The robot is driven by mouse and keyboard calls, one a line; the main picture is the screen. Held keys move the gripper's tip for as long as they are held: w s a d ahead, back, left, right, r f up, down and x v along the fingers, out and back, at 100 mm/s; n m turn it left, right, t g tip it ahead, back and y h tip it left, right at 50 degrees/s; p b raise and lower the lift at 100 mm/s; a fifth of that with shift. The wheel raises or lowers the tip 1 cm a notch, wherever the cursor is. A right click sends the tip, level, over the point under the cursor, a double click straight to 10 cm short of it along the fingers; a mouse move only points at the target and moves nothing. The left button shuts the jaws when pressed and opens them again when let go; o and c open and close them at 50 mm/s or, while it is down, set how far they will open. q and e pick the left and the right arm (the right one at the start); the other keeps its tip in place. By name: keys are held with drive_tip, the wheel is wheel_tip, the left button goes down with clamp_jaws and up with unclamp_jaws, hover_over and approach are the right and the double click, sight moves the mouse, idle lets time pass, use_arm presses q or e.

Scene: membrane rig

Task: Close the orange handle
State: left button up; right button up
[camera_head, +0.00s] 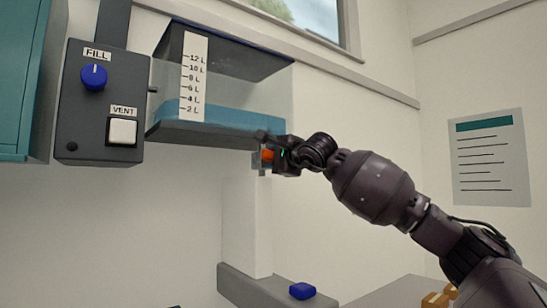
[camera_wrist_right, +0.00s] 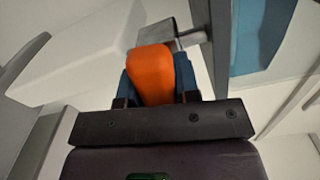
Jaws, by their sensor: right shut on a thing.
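The orange handle (camera_head: 267,156) shows in the head view just below the right end of the clear tank, mostly hidden by my right gripper (camera_head: 262,150). In the right wrist view the orange handle (camera_wrist_right: 153,72) sits between the two blue-padded fingers of my right gripper (camera_wrist_right: 158,78), which is shut on it. A grey metal fitting with a short pin (camera_wrist_right: 180,38) is right behind the handle. How far the handle is turned I cannot tell. My left gripper is not in view.
The clear tank (camera_head: 275,90) with a litre scale (camera_head: 192,78) holds blue liquid low down. A dark control box (camera_head: 95,125) with a blue FILL knob (camera_head: 94,77) and white VENT button (camera_head: 122,131) is on the left. A blue object (camera_head: 302,290) lies below on a grey ledge.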

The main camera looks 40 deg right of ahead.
drive_tip(key=shift+n, duration=0.8)
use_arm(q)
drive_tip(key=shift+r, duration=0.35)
use_arm(e)
drive_tip(key=shift+f+n, duration=0.1)
drive_tip(key=shift+n, duration=0.2)
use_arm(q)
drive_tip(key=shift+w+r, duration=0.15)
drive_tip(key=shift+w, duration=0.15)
use_arm(e)
drive_tip(key=o, duration=0.9)
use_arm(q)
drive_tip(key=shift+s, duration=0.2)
